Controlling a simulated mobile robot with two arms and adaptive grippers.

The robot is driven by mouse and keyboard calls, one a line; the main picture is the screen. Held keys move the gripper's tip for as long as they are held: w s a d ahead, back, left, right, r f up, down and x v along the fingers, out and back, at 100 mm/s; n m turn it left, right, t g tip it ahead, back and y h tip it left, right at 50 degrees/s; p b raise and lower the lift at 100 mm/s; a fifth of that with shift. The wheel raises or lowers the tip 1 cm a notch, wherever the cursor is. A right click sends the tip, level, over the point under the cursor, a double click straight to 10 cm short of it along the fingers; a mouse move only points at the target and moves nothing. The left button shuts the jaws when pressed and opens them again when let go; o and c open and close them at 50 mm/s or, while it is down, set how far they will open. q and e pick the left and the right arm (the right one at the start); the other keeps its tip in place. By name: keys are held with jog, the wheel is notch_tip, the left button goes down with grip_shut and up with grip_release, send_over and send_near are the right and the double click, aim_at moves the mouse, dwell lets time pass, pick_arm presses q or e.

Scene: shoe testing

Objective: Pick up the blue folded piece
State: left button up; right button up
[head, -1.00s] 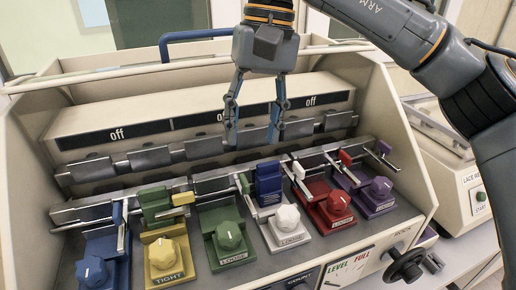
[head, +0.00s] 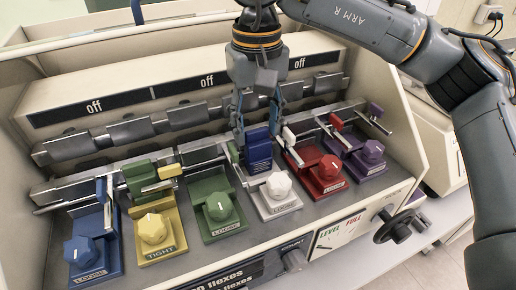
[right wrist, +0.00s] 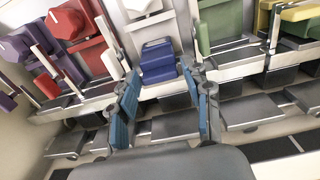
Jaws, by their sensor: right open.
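The blue folded piece (head: 258,150) sits upright at the back of the white-knob station in the head view. It also shows between and beyond the fingertips in the right wrist view (right wrist: 157,62). My right gripper (head: 259,118) is open, with its fingers pointing down just above and behind the blue piece. In the right wrist view the blue-padded fingers (right wrist: 162,82) stand apart with nothing between them. Whether a fingertip touches the piece cannot be told. My left gripper is not in view.
The white knob (head: 279,185) is in front of the piece. Red (head: 323,165), green (head: 217,205) and yellow (head: 154,228) stations flank it. Metal clamps (head: 190,115) line the back under the "off" panel. A cream side wall (head: 400,160) bounds the machine on the right.

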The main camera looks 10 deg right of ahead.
aim_at(258, 151)
notch_tip(258, 151, down, 3)
jog(key=shift+w+d+f+p, duration=0.1)
jog(key=shift+w+f+p, duration=0.05)
jog(key=shift+p, duration=0.15)
jog(key=shift+c, duration=0.2)
jog(key=c, duration=0.7)
jog(key=shift+c, duration=0.3)
